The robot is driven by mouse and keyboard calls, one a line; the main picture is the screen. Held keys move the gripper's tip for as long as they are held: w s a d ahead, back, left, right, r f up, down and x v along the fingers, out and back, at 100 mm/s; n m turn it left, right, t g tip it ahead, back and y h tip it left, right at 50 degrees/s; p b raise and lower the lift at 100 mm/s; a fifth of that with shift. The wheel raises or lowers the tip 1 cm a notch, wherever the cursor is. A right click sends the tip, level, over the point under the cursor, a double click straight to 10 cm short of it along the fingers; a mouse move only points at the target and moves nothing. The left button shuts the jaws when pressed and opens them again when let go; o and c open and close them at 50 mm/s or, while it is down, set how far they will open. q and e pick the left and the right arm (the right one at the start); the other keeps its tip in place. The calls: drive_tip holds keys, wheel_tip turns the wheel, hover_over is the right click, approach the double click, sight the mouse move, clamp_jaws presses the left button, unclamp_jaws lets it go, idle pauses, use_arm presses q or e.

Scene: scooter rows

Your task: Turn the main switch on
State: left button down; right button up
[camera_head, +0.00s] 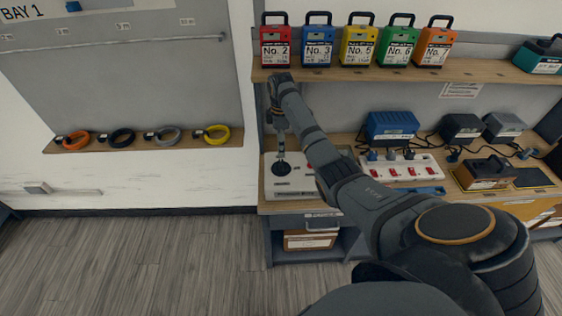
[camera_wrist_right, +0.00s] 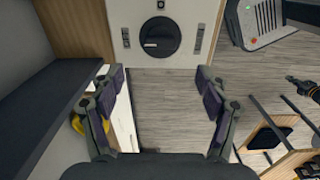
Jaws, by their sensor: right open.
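The main switch looks to be a black round knob (camera_wrist_right: 160,37) on a white panel (camera_wrist_right: 139,8), straight ahead of my right gripper in the wrist view. The knob's bar seems to lie roughly crosswise; its markings are too small to read. In the head view the white box (camera_head: 292,187) with the dark knob (camera_head: 283,168) stands at the bench's left end. My right gripper (camera_head: 280,148) points down just above it and partly covers it. In the wrist view this gripper (camera_wrist_right: 160,82) is open and empty, its fingers apart and short of the knob. My left gripper is out of view.
A white power strip (camera_head: 401,168) with red switches lies right of the box. Several coloured battery packs (camera_head: 358,48) stand on the shelf above. Chargers (camera_head: 391,128) sit at the back of the bench. The floor at left is clear.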

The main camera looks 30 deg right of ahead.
sight(281, 163)
wheel_tip(281, 163, down, 10)
drive_tip(key=shift+f+p, duration=0.1)
drive_tip(key=shift+p, duration=0.5)
drive_tip(key=c, duration=1.2)
